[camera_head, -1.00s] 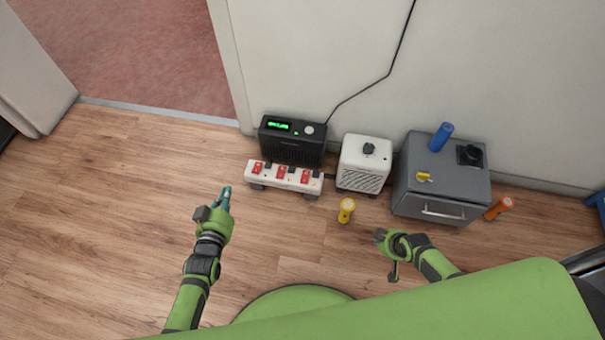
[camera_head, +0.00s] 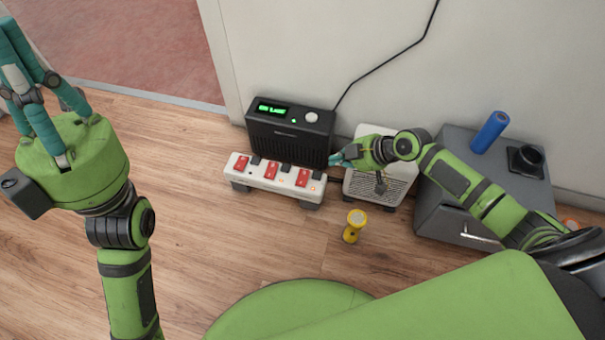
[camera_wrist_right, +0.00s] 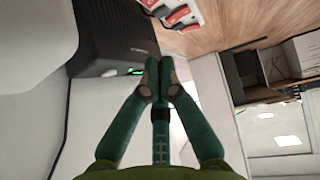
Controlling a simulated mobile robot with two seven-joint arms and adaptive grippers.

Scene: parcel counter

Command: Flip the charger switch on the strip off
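The white power strip (camera_head: 271,182) lies on the floor in front of the black box. I cannot tell which switch is the charger's. The strip also shows at the top of the right wrist view (camera_wrist_right: 193,9). My right gripper (camera_head: 338,157) is just right of the strip's right end, apart from it, in front of the white box. Its fingertips meet with nothing between them in the right wrist view (camera_wrist_right: 161,76). My left gripper (camera_head: 18,60) is raised at the far left, away from the strip, apparently empty.
A black box (camera_head: 290,136) with a green display stands behind the strip. A white grilled box (camera_head: 399,187) and a grey cabinet (camera_head: 437,210) with a blue cylinder (camera_head: 490,132) stand right. The floor left of the strip is clear.

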